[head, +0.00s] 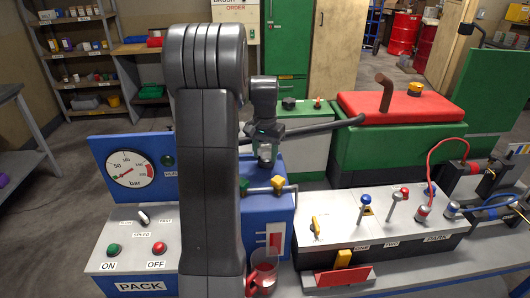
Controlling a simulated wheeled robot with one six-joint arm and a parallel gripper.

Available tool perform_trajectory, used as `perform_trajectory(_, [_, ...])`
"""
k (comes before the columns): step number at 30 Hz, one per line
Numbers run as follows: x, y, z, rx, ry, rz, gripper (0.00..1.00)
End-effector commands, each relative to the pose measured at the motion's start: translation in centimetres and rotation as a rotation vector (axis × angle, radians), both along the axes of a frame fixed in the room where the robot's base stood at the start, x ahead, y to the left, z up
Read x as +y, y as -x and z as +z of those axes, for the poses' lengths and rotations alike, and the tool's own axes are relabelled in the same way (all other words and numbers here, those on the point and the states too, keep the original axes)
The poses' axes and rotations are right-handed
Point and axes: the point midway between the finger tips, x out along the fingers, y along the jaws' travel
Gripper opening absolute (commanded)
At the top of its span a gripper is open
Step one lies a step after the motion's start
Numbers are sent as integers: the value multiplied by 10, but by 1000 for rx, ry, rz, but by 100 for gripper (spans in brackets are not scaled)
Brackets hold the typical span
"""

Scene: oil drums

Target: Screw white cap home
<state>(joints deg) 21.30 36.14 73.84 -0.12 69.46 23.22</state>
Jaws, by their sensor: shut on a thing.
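My gripper (265,157) points down over the top of a blue tank (279,208), right of my arm's upright link. A small pale thing, which looks like the white cap (266,149), shows between its fingers, mostly hidden by them. The gripper is shut on it. I cannot tell whether the cap sits on a neck of the tank or is held just above it. The tank's left part is hidden behind my arm.
A blue gauge panel (103,155) and a PACK button box (128,232) stand left. A lever panel (377,219) stands right. A green machine with a red top (437,104) is behind. A yellow-handled valve (278,183) is close below the gripper. A red jug (263,275) stands in front.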

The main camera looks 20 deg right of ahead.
Motion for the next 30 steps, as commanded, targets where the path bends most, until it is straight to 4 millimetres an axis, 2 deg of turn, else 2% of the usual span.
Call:
perform_trajectory(1, [3,5,-13,22,-16,-2,23])
perform_trajectory(25, [3,5,-21,28,-21,-2,23])
perform_trajectory(26, [3,5,-21,28,-21,-2,47])
perform_trajectory(29, [3,5,-22,28,-21,-2,67])
perform_trajectory(30, [3,5,-22,28,-21,-2,70])
